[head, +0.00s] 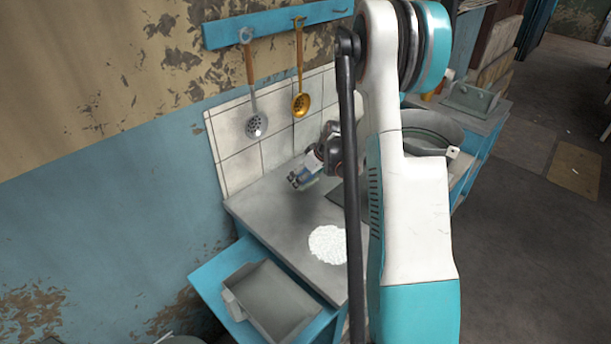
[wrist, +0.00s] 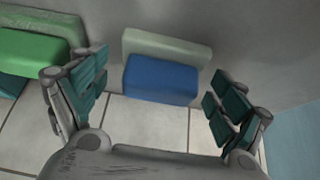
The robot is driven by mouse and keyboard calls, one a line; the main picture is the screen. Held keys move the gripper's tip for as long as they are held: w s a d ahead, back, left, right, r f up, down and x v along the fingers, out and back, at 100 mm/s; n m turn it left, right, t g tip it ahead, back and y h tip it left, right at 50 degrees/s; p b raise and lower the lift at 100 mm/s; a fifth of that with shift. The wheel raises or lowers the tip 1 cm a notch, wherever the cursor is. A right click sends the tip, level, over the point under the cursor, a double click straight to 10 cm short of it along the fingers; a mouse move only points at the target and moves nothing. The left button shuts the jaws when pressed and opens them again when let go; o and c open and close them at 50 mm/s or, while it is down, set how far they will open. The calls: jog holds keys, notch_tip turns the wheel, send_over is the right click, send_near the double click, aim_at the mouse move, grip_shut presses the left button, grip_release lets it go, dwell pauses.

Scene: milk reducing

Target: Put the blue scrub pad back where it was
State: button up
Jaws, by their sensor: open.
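The blue scrub pad (wrist: 160,80) lies on the grey counter near the white tiles in the wrist view, with a pale layer along its upper side. My gripper (wrist: 160,84) is open, with one finger on each side of the pad and visible gaps between. In the head view my gripper (head: 304,176) is low over the back of the counter, near the tiled wall. I cannot make out the blue pad clearly there. A green scrub pad (wrist: 32,47) sits at the left edge of the wrist view, outside my left finger.
The counter (head: 270,212) has a white patch (head: 328,244) near its front. Below it a blue drawer stands open with a grey tray (head: 270,300). Two long-handled utensils (head: 255,125) hang from a blue rail (head: 275,22). A large pot (head: 432,128) stands behind my arm.

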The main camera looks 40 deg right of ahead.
jog(key=shift+r, duration=0.1)
jog(key=shift+s+r+p, duration=0.1)
jog(key=shift+r+p, duration=0.2)
jog(key=p+v, duration=0.3)
jog(key=v, duration=0.8)
jog(key=shift+r, duration=0.2)
jog(key=shift+s, duration=0.1)
